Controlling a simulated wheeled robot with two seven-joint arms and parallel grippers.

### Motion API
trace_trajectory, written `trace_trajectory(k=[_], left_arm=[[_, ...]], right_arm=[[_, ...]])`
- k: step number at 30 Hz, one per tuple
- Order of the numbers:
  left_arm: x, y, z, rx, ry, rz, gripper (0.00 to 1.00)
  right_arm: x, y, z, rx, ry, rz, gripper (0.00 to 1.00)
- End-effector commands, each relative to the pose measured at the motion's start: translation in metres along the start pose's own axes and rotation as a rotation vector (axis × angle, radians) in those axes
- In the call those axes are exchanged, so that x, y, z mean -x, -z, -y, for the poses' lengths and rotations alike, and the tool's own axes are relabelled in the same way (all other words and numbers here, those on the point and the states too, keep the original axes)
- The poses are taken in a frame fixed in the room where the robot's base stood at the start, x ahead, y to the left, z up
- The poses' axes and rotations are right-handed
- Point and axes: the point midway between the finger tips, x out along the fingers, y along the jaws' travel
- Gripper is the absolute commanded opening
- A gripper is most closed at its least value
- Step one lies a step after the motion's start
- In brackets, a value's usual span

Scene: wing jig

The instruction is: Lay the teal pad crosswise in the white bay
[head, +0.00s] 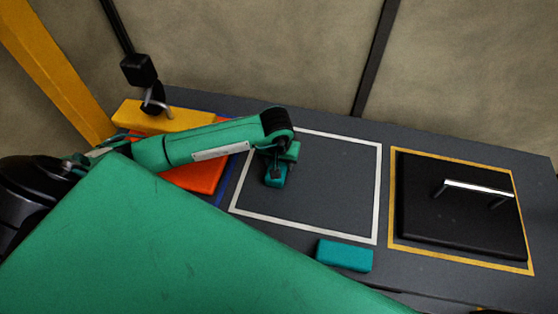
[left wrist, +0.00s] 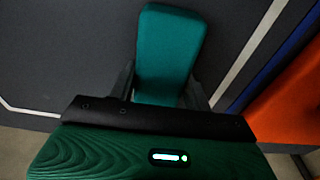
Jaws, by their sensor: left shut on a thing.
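My left gripper (head: 276,168) is shut on a teal pad (head: 275,180), over the left part of the white-outlined bay (head: 378,190). In the left wrist view the pad (left wrist: 170,50) stands out lengthwise from between the fingers (left wrist: 160,85), with a white bay line (left wrist: 250,50) beside it. In the head view its long side runs roughly front to back. I cannot tell if it touches the bay floor. A second teal block (head: 344,255) lies just outside the bay's front line. My right gripper is not in view.
A black plate (head: 460,210) with a silver handle lies in the yellow-outlined bay at right. An orange block (head: 195,177) and a yellow block (head: 165,115) lie left of the white bay, near a blue line. The white bay's middle and right are clear.

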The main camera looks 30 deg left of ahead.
Motion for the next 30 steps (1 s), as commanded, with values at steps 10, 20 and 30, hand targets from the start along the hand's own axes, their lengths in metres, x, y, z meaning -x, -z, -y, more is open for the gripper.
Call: trace_trajectory(k=[10, 20, 30], left_arm=[[-0.003, 0.000, 0.000, 0.000, 0.001, 0.000, 0.71], [0.002, 0.000, 0.000, 0.001, 0.000, 0.001, 0.71], [0.066, 0.002, 0.000, -0.001, 0.000, -0.005, 0.71]], right_arm=[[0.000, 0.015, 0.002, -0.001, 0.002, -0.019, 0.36], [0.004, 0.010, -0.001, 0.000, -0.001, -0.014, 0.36], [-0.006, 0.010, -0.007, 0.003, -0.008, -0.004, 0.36]])
